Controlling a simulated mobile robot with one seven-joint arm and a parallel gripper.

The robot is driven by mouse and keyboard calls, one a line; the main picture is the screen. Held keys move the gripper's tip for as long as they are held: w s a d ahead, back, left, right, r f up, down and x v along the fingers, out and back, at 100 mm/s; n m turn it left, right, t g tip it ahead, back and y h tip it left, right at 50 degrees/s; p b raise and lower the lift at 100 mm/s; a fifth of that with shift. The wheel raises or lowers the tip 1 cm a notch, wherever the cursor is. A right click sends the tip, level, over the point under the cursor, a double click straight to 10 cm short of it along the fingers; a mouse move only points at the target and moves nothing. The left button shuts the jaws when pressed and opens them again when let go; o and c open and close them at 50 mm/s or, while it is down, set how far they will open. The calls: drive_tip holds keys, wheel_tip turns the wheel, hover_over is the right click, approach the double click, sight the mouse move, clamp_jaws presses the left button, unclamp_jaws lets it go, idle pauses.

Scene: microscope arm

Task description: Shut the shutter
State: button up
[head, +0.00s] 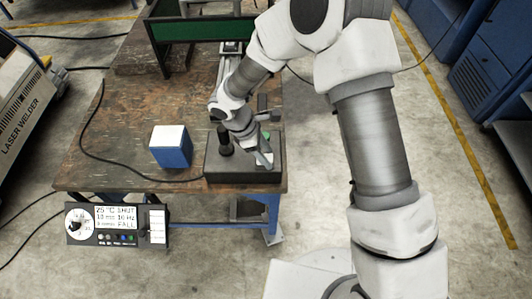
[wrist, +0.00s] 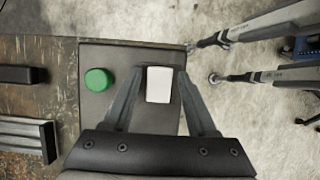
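The shutter is not something I can single out with certainty. A white block (wrist: 158,85) stands on a dark grey base box (wrist: 110,115), beside a round green button (wrist: 98,81). My gripper (wrist: 160,70) is open, with one finger on either side of the white block. Small gaps show between block and fingers; the height of the fingertips is hard to tell. In the head view, my gripper (head: 265,160) points down over the box's right part.
A black knob (head: 225,140) rises at the box's left. A blue and white block (head: 171,147) stands left on the worn table (head: 115,130). A control panel (head: 117,224) with a dial and lit display hangs at the front. A green-panelled frame (head: 200,28) stands behind.

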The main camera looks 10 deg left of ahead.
drive_tip(key=shift+o, duration=0.6)
drive_tip(key=shift+a+r, duration=0.15)
drive_tip(key=shift+r, duration=0.1)
drive_tip(key=v, duration=1.7)
